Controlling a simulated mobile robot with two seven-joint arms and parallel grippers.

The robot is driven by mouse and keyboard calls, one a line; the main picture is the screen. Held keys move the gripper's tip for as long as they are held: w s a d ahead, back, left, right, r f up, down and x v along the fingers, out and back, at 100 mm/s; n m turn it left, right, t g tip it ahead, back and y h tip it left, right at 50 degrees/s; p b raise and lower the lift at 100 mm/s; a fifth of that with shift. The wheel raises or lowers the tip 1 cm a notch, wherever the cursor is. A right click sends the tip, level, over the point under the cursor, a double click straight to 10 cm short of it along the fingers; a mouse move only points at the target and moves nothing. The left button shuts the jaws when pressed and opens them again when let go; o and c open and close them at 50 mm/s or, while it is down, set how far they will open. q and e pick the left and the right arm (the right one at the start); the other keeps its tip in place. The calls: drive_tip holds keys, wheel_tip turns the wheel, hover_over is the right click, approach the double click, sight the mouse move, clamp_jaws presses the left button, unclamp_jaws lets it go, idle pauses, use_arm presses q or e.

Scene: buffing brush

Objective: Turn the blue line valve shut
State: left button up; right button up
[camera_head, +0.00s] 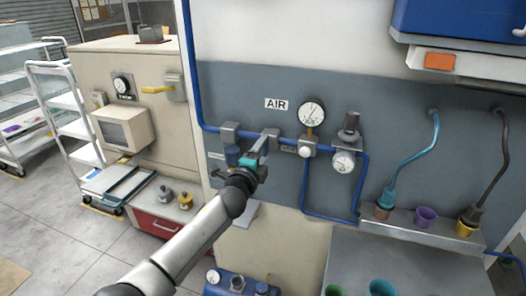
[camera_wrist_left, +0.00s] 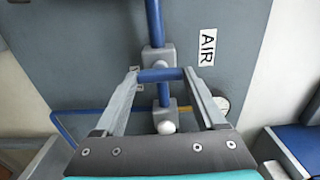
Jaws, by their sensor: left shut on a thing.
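The blue air line (camera_head: 291,142) runs along the grey panel below the AIR label (camera_head: 275,104). My left gripper (camera_head: 266,145) reaches up to it, left of the round gauge. In the left wrist view, a blue bar that looks like the valve handle (camera_wrist_left: 160,75) spans between the two fingertips of my left gripper (camera_wrist_left: 160,82), which is shut on it. The bar lies across the line of the pipe (camera_wrist_left: 155,25) there. In the head view my gripper hides most of the handle. My right gripper is not in view.
A pressure gauge (camera_head: 311,112) and a regulator (camera_head: 349,127) sit right of my gripper. A shelf (camera_head: 412,229) with cups and hoses stands at the right. A beige cabinet (camera_head: 121,70) with a yellow lever (camera_head: 157,90) stands at the left. The floor at the lower left is open.

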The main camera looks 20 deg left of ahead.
use_arm(q)
drive_tip(key=o, duration=1.3)
drive_tip(key=shift+s, duration=0.1)
drive_tip(key=shift+s, duration=0.6)
drive_tip(key=s, duration=1.4)
drive_tip(key=shift+a, duration=0.3)
drive_tip(key=shift+w, duration=0.1)
